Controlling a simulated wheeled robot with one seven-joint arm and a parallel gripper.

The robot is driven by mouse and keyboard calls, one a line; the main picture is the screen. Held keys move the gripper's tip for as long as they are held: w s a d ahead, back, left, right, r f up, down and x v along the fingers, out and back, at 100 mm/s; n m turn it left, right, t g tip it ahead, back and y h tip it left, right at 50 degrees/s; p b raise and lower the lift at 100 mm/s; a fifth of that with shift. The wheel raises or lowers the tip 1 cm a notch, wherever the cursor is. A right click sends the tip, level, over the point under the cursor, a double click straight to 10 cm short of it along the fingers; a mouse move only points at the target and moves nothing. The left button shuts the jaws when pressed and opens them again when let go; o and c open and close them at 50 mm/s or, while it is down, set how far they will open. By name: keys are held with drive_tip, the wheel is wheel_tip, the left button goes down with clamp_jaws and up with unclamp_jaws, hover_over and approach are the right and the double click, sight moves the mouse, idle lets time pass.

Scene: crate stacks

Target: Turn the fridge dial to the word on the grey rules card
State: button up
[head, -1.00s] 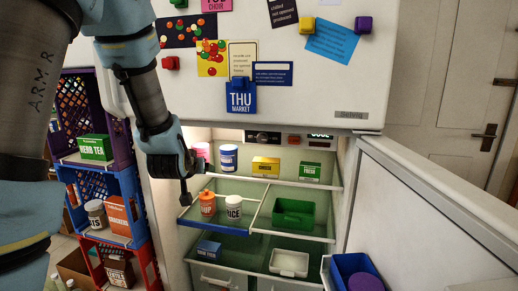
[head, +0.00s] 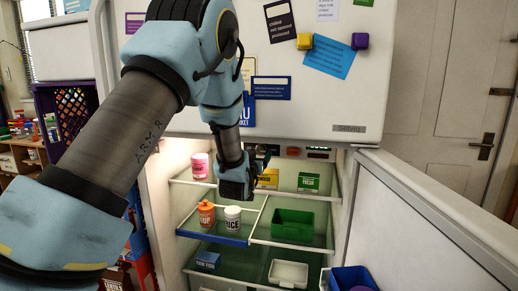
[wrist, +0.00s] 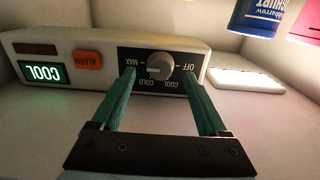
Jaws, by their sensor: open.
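The fridge dial (wrist: 159,66) is a round pale knob on a black plate marked MAX, COLD, COOL and OFF, seen upside down in the wrist view. Its pointer is too small to read surely. The green display (wrist: 41,73) beside it reads COOL. My gripper (wrist: 158,73) is open, its green fingers on either side of the dial; contact cannot be told. In the head view my gripper (head: 260,160) is inside the fridge's top, and my arm hides the dial. A pale greyish card (head: 327,10) is on the upper door; its words are unreadable, and I cannot tell whether it is the rules card.
An orange ALARM button (wrist: 87,60) is on the same panel. A blue-labelled tub (wrist: 258,15) stands near it. Below are shelves with a yellow box (head: 268,178), a green box (head: 308,182) and a green bin (head: 292,225). The open lower door (head: 430,220) stands at right.

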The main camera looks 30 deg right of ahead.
sight(261, 150)
drive_tip(key=shift+x, duration=1.15)
clamp_jaws()
